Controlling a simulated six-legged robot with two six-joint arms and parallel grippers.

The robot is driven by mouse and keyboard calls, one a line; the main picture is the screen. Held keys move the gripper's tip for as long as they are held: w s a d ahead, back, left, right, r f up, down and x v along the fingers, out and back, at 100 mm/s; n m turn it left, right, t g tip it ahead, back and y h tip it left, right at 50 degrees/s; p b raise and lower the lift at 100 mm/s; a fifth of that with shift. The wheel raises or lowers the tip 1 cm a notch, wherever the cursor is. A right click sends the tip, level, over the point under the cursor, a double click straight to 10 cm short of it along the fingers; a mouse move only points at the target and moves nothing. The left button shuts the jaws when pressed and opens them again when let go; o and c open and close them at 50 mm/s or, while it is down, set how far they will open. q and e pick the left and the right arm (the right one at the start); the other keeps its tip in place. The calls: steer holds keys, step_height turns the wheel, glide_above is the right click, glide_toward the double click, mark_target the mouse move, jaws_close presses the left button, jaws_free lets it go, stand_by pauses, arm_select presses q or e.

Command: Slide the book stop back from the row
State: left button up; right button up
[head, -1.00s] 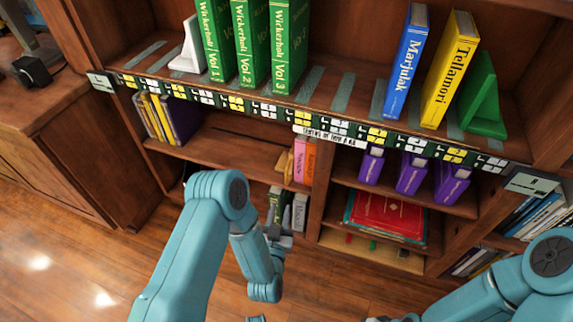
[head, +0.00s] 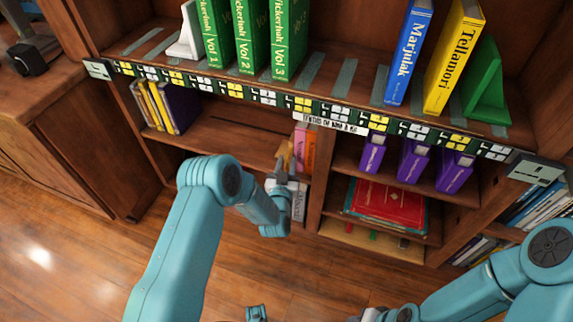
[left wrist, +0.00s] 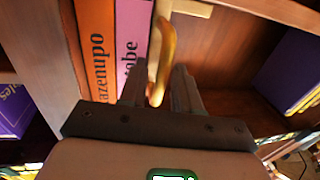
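A golden-yellow book stop (left wrist: 163,62) stands beside the pink book (left wrist: 136,42) and the orange book (left wrist: 98,45) on the middle shelf. In the head view the stop (head: 283,153) is partly hidden by my left gripper (head: 283,178). In the left wrist view my left gripper (left wrist: 158,82) is open, with one finger on each side of the stop's upright part. I cannot tell whether either finger touches it. My right gripper (head: 385,315) is only partly in view at the bottom edge, and its fingers cannot be made out.
The shelf left of the stop is bare up to a purple book (head: 178,108) and yellow books. A divider (head: 320,175) stands right of the orange book. Above, a white book stop (head: 188,38) and a green book stop (head: 486,92) flank books on the upper shelf.

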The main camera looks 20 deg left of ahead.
arm_select(q)
jaws_close()
steer(key=a+b, duration=1)
steer(key=a, duration=1.5)
steer(key=shift+w+a, duration=0.3)
steer(key=shift+w, duration=0.05)
jaws_free()
steer(key=shift+s+d, duration=0.1)
steer(key=s+d+p, duration=0.2)
steer(key=s+p, duration=0.1)
steer(key=s, duration=1.3)
steer(key=shift+d, duration=0.3)
